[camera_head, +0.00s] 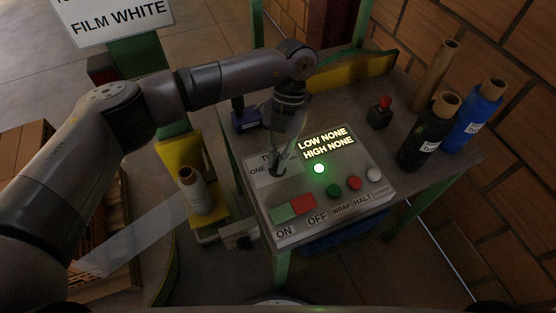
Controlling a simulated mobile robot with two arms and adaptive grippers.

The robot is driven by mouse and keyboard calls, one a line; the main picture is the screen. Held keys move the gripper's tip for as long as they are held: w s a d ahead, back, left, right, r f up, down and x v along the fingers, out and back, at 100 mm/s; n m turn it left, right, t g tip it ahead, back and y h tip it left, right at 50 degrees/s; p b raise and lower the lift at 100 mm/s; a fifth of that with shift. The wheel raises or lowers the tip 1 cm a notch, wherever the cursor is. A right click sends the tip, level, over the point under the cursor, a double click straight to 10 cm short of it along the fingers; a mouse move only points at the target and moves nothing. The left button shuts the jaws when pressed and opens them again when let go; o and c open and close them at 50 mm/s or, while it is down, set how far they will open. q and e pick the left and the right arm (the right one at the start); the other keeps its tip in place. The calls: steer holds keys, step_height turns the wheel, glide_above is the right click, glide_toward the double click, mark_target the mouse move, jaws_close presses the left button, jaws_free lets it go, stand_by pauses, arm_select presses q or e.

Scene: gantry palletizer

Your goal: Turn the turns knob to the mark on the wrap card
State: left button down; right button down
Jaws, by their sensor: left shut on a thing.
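The control panel (297,236) sits on the bench in the middle of the head view. My left gripper (279,162) comes down from above onto the panel's upper left part and is shut on the turns knob there. The gripper covers most of the knob, so I cannot read where it points. A label beside it is partly hidden, with "ONE" readable. The lit display (326,143) reads "LOW NONE, HIGH NONE". I cannot make out a wrap card for certain. My right gripper is not in view.
A green lamp (319,168) glows below the display. Buttons include green (334,191), red (354,182) and white (373,174). Dark (428,133) and blue (476,117) film rolls and a red-topped button (380,112) stand right. A white roll (195,192) stands left.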

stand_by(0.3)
arm_select(q)
steer(key=c, duration=1.7)
jaws_free()
steer(key=shift+o, duration=0.2)
steer(key=v, duration=1.2)
steer(key=shift+d, duration=0.15)
